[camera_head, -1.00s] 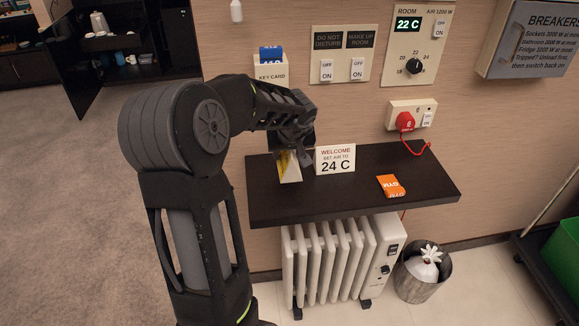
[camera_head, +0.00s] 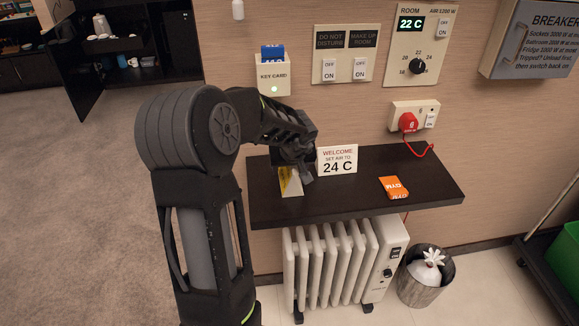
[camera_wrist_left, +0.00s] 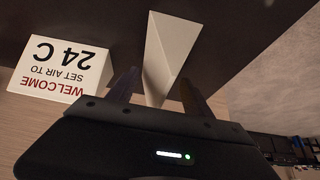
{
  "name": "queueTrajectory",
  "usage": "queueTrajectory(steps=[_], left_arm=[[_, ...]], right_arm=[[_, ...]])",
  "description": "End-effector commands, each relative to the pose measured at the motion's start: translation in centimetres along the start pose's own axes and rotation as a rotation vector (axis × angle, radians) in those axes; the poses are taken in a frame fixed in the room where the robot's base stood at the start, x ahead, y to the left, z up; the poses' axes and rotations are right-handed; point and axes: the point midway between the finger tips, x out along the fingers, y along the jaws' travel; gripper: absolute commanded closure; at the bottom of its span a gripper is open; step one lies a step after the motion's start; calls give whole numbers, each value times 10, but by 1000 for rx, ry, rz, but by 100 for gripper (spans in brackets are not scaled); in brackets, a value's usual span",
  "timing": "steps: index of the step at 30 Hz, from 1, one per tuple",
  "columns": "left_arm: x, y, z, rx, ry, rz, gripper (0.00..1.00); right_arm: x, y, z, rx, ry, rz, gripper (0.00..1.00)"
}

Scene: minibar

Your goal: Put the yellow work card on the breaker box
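The yellow work card (camera_head: 290,184) is a small folded card, yellow and white, near the left end of the dark shelf. My left gripper (camera_head: 300,168) is at its upper edge and hides part of it. In the left wrist view the card (camera_wrist_left: 168,50) shows as a pale wedge. Its narrow end lies between my left fingers (camera_wrist_left: 160,82), with what looks like a small gap on each side. The fingers look open. The grey breaker box (camera_head: 525,45) hangs on the wall at upper right. My right gripper is not in view.
The shelf (camera_head: 430,185) also holds a white "24 C" sign (camera_head: 337,160), just right of my gripper, and an orange packet (camera_head: 393,188). A red plug (camera_head: 408,122) with its cord is on the wall. A white heater (camera_head: 330,265) stands below.

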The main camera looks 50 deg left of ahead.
Motion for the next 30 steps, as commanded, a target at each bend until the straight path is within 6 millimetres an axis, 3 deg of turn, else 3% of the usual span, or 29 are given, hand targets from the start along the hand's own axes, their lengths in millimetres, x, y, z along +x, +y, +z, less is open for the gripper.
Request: queueTrajectory(steps=[3,14,20,30], left_arm=[[0,0,0,0,0,0,32],[-6,0,-2,-1,0,1,32],[-34,0,-3,-1,2,2,32],[-102,0,-3,0,3,3,32]], right_arm=[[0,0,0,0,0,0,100],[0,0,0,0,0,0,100],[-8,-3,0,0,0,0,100],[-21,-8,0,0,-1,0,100]])
